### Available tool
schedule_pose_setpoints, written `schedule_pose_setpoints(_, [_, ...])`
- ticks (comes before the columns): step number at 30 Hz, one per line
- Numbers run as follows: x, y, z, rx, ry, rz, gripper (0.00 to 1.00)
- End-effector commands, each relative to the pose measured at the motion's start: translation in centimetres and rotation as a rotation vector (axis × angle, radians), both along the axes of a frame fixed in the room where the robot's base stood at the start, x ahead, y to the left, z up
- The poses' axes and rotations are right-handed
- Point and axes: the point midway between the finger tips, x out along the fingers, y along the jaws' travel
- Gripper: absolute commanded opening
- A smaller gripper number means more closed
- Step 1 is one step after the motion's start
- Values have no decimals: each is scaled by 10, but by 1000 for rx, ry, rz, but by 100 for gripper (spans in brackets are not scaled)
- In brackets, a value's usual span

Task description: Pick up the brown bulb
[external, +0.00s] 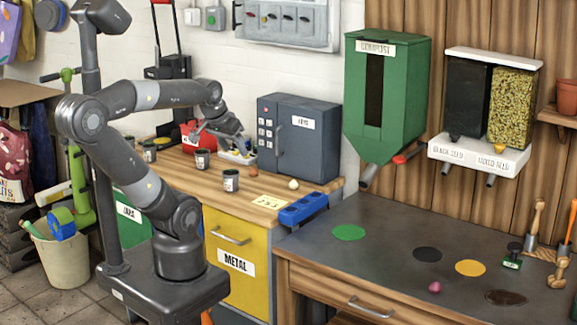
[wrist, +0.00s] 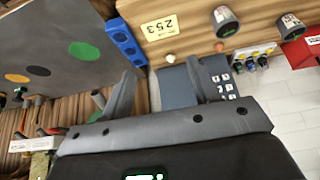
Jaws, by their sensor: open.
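A small brown bulb (wrist: 220,46) lies on the wooden counter in the wrist view, near the corner of the grey safe (wrist: 178,88). I cannot make it out clearly in the external view. A pale cream bulb (external: 293,183) lies on the counter in front of the safe; it also shows in the wrist view (wrist: 170,58). A pink bulb (external: 435,287) lies on the grey desk. My gripper (wrist: 160,85) is open and empty, its fingers spread apart. In the external view my gripper (external: 238,148) hangs above the counter left of the safe, apart from the bulbs.
Several labelled cans stand along the counter, one (external: 230,181) near its front. A blue tray (external: 303,209) and a yellow note (external: 270,201) lie by the counter's right end. The grey desk (external: 385,227) bears green, black, yellow and brown discs. A green compost bin (external: 415,110) hangs above.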

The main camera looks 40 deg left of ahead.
Motion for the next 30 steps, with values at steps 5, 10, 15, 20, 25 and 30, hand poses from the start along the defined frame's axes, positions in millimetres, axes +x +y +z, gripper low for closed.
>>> schedule_pose_setpoints(5, [0,0,0,0,0,0,57])
schedule_pose_setpoints(10, [8,2,1,2,8,-4,57])
schedule_pose_setpoints(15, [44,13,1,8,36,-31,57])
schedule_pose_setpoints(20, [89,33,-4,10,61,-65,57])
schedule_pose_setpoints(25, [136,62,-17,10,80,-98,57])
schedule_pose_setpoints(30, [180,100,-40,8,93,-125,57])
